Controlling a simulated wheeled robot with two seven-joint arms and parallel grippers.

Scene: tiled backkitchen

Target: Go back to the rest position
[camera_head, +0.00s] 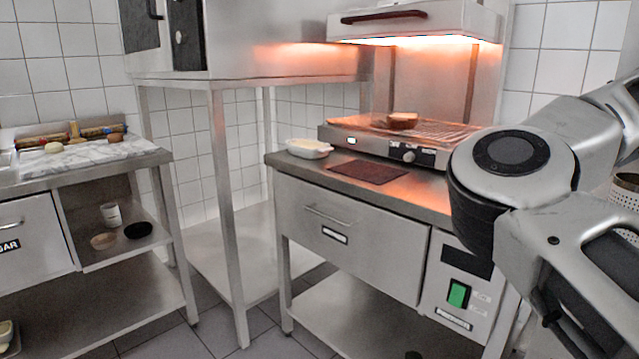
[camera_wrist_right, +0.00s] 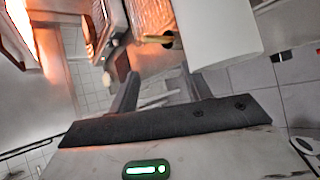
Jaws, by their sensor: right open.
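My right arm enters the head view from the right, in front of the right end of the steel counter (camera_head: 433,202). Its gripper fingers are not clearly seen there. In the right wrist view my right gripper (camera_wrist_right: 161,82) is open, its two dark fingers apart, with nothing held between them. My left arm and gripper are not in view. A round brown bread-like item (camera_head: 402,120) rests on the wire rack of the lit warming station (camera_head: 345,141). A white dish (camera_head: 309,148) and a dark red mat (camera_head: 368,172) lie on the counter.
A marble board (camera_head: 90,155) with rolling pins tops the left counter; a cup (camera_head: 110,214) and bowls sit on its shelf. A tall steel stand (camera_head: 222,200) stands between the counters. A perforated container (camera_head: 626,192) is at the far right. A large white object (camera_wrist_right: 215,35) is beyond the gripper.

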